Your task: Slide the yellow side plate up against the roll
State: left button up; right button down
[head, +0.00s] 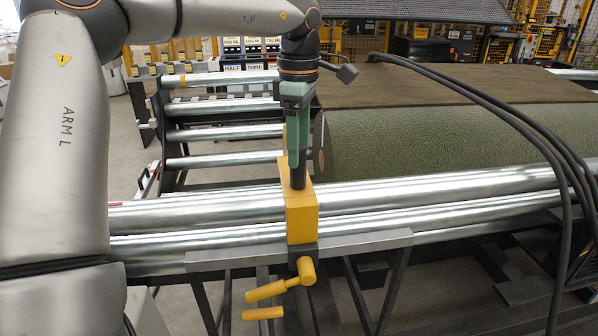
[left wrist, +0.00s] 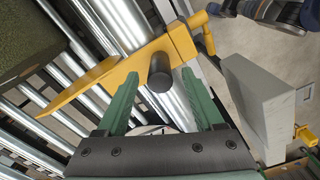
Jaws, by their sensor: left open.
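The yellow side plate (head: 302,215) stands across the steel rollers, just left of the turf roll's end. A dark upright knob (head: 298,178) rises from it. The green turf roll (head: 430,140) lies on the rollers to the right. In the left wrist view the plate (left wrist: 112,72) and the roll (left wrist: 28,32) show with a gap between them. My left gripper (head: 294,155) points down above the plate. In the left wrist view its open green fingers (left wrist: 160,88) stand either side of the dark knob (left wrist: 160,70). Whether they touch it I cannot tell. My right gripper is not in view.
A yellow lever (head: 278,298) hangs below the plate at the front rail (head: 350,245). Black cables (head: 500,105) arch over the roll on the right. Bare rollers (head: 225,132) lie left of the roll. A grey block (left wrist: 262,100) shows right in the left wrist view.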

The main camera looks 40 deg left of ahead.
aim_at(299, 170)
pick_arm(q)
notch_tip(299, 170, down, 6)
jog(key=shift+r, duration=0.15)
jog(key=shift+c, duration=0.4)
grip_shut()
dwell(1.1)
